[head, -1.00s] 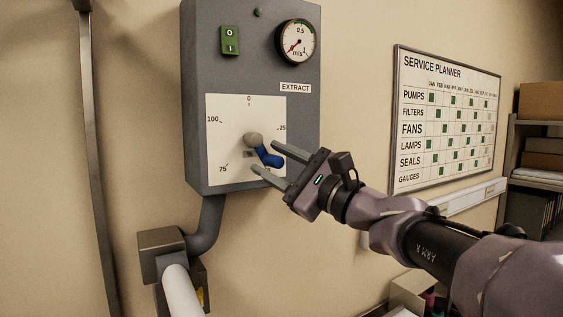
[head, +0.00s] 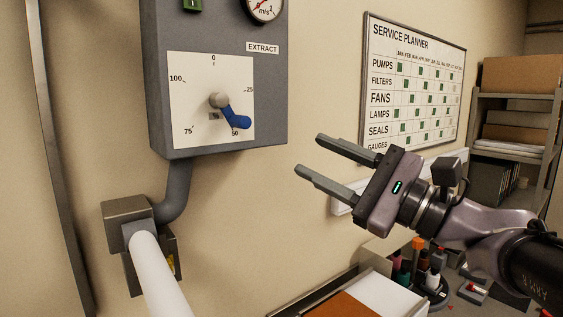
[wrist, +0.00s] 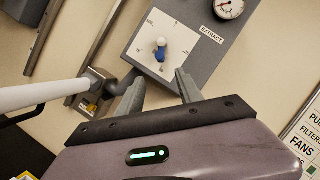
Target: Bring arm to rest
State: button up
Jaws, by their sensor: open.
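My gripper (head: 337,168) is open and empty in the head view, in the air to the right of and below the grey extract box (head: 270,100). Its two fingers point left toward the wall and touch nothing. The box carries a white dial plate (head: 190,95) with a blue-handled lever (head: 238,122) on a grey hub. The handle points down and right, near the 50 mark. In the wrist view, the open fingers (wrist: 158,92) show below the dial plate, with the blue lever (wrist: 160,55) beyond them.
A grey pipe elbow (head: 178,190) and a white pipe (head: 160,275) run below the box. A service planner board (head: 415,85) hangs on the wall. Below my gripper is a bench with bottles (head: 435,270) and a tray. Shelves with boxes (head: 518,75) stand at right.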

jog(key=s+a+f+n+g+h+b, duration=0.2)
jog(key=s+a+f, duration=0.1)
jog(key=f, duration=0.5)
jog(key=s+a+f+n+g+h+b, duration=0.1)
jog(key=s+a+f+g+b, duration=0.15)
jog(key=f, duration=0.55)
jog(key=s+a+f+n+g+h+b, duration=0.2)
jog(key=s+a+f, duration=0.15)
jog(key=f, duration=0.45)
jog(key=s+d+f+n+h+b, duration=0.2)
jog(key=s+d+f+n+h, duration=0.1)
jog(key=f, duration=0.7)
jog(key=s+d+f+n+g+h+b, duration=0.1)
jog(key=s+d+f+n+h+b, duration=0.2)
jog(key=s+d+f+h, duration=0.3)
notch_tip(320, 180, down, 5)
jog(key=shift+s+d+r+n, duration=0.1)
jog(key=shift+s+d+n, duration=0.4)
jog(key=shift+s+d, duration=0.25)
